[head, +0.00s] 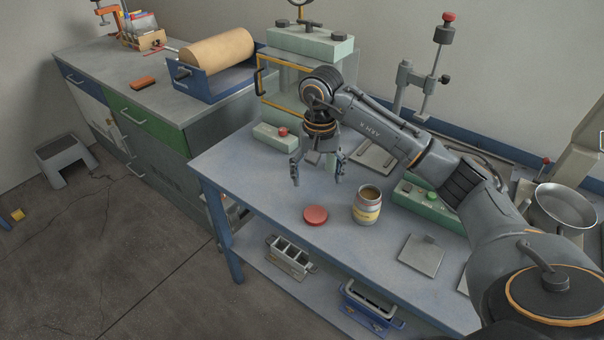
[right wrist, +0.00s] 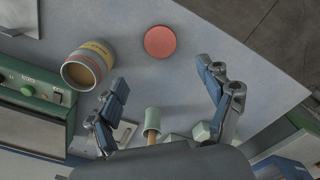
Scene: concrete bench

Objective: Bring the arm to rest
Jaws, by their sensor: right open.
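My right gripper (head: 316,172) hangs open and empty above the blue-topped bench (head: 245,170), its fingers pointing down. Its two fingers also show spread apart in the right wrist view (right wrist: 168,98). A red round lid (head: 315,215) lies flat on the bench in front of the gripper, apart from it; it also shows in the right wrist view (right wrist: 159,42). An open jar (head: 367,207) with a yellow label and brown contents stands upright to the right of the lid; it shows in the right wrist view (right wrist: 88,65) too. My left gripper is in neither view.
Behind the gripper stands a glass-walled cabinet (head: 300,80). A green device (head: 428,205) and a metal stand (head: 410,85) are at the right. A grey plate (head: 421,255) lies near the front edge. A metal bowl (head: 562,207) is at far right. The floor at left is mostly clear.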

